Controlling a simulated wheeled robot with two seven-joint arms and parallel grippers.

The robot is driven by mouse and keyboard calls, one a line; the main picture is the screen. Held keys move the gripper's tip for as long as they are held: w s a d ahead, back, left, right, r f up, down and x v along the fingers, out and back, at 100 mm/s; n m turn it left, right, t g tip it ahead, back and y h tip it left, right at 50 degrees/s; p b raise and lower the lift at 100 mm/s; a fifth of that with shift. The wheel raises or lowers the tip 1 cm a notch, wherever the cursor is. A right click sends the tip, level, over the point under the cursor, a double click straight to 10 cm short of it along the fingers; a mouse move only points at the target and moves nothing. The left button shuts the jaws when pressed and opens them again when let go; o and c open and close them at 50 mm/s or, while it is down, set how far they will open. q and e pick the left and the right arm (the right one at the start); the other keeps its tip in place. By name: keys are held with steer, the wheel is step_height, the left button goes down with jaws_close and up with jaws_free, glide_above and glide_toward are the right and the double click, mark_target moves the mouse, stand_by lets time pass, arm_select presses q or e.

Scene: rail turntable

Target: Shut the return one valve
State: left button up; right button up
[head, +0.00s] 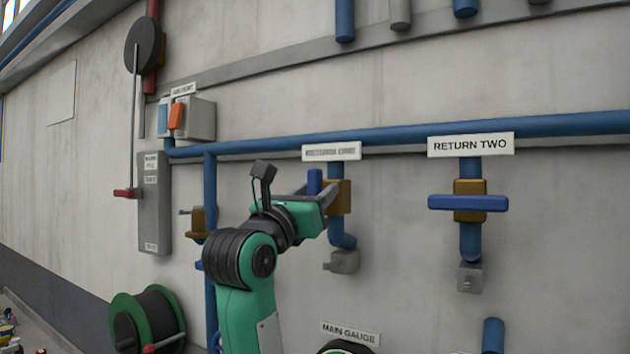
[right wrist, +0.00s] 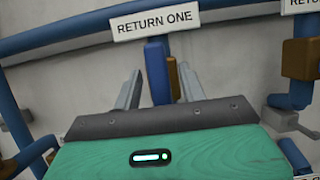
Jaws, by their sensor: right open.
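The return one valve has a brass body (head: 341,197) on a vertical blue pipe and a blue lever (head: 315,181). The lever stands upright, in line with the pipe. Its sign (right wrist: 155,24) reads RETURN ONE in the right wrist view. My right gripper (head: 318,192) is open at this valve. In the right wrist view the blue lever (right wrist: 157,72) shows between the two spread grey fingers, with a gap on each side. The brass body (right wrist: 173,80) is partly hidden behind the lever. I cannot tell how deep the lever sits between the fingers. My left gripper is out of view.
The return two valve (head: 467,203) stands to the right, its blue lever crosswise to its pipe. A long blue pipe (head: 400,135) runs above. Another brass valve (head: 197,222) is left of my right arm. A green hose reel (head: 147,320) and a grey box (head: 154,205) are further left.

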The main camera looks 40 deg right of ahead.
steer(key=shift+w+d, duration=0.1)
steer(key=shift+d, duration=0.2)
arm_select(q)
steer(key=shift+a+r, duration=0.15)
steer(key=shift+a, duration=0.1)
arm_select(e)
jaws_close()
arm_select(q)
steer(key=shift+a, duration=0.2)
